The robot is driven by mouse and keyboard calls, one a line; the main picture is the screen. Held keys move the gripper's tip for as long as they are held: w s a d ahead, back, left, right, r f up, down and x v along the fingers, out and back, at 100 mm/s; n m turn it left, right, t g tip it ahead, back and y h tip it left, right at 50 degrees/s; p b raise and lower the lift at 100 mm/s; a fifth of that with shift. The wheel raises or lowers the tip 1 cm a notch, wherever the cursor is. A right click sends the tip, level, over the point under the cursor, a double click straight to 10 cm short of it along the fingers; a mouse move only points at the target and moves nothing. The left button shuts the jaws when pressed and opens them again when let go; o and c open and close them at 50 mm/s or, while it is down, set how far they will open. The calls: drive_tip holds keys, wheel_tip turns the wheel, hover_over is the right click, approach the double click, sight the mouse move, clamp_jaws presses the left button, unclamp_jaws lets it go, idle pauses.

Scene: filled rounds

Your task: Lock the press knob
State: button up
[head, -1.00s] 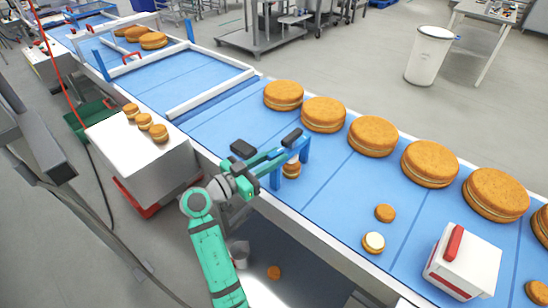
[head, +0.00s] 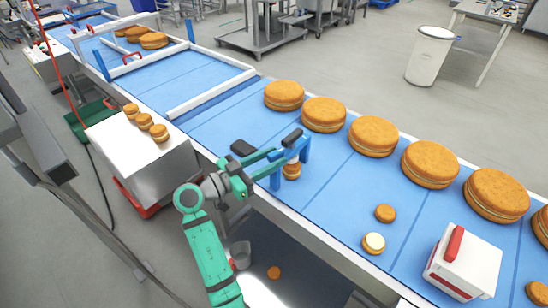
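I cannot make out a press knob for certain in the head view. A white box with a red handle (head: 453,246) stands on the belt at the lower right. A red handle (head: 132,58) also shows on the white frame across the belt at the upper left. My gripper (head: 290,167) is over the near edge of the belt with its blue fingers apart. A small filled round (head: 291,172) shows below and between the fingers, with something pale just above it. Whether the fingers touch either is too small to tell.
Large filled rounds (head: 373,136) line the far side of the blue belt (head: 325,185). A white cabinet (head: 150,160) with small rounds on top stands left of my arm. A white bin (head: 428,55) stands beyond the belt.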

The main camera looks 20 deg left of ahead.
drive_tip(key=v, duration=1)
